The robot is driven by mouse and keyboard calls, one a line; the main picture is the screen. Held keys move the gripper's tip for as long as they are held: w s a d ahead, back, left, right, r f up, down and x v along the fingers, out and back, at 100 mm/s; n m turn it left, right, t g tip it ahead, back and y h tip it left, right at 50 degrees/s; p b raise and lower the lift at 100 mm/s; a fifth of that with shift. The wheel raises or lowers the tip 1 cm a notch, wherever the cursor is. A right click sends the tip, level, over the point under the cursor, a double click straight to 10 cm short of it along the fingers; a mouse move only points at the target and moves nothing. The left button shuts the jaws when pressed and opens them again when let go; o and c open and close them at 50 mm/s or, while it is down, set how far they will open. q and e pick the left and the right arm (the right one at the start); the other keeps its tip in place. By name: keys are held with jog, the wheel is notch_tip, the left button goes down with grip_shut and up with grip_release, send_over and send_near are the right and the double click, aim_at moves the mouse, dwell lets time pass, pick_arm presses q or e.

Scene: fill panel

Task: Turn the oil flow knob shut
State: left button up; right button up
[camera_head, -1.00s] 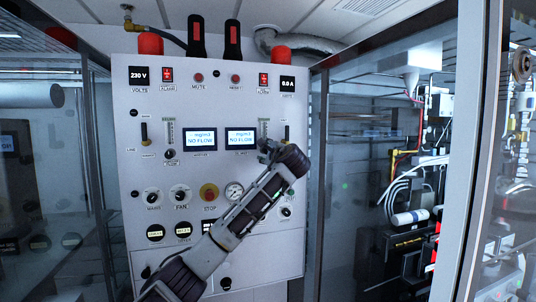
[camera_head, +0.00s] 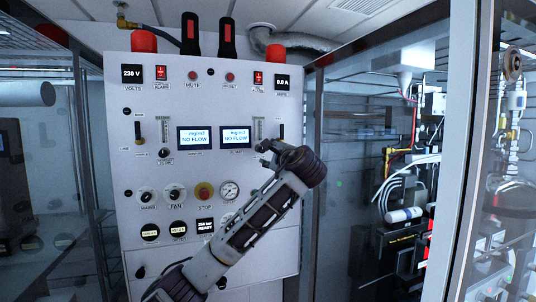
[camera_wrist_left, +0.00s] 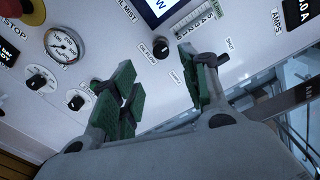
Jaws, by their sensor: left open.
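A small black knob (camera_wrist_left: 160,47), whose label seems to read oil flow, is on the white panel below the oil mist display in the left wrist view. My left gripper (camera_wrist_left: 158,82) is open and empty, with green-padded fingers on either side of this knob in the picture. The fingertips look short of the knob, but the exact gap cannot be told. My right gripper is out of view.
The panel (camera_head: 140,215) also bears a red stop button (camera_head: 204,191), a pressure gauge (camera_head: 229,190), and several dark knobs and switches. Two more black knobs (camera_wrist_left: 76,103) (camera_wrist_left: 37,82) are near the left finger in the wrist view. A glass-sided frame stands at the right.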

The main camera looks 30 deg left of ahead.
pick_arm(q)
jog(key=shift+v, duration=1.05)
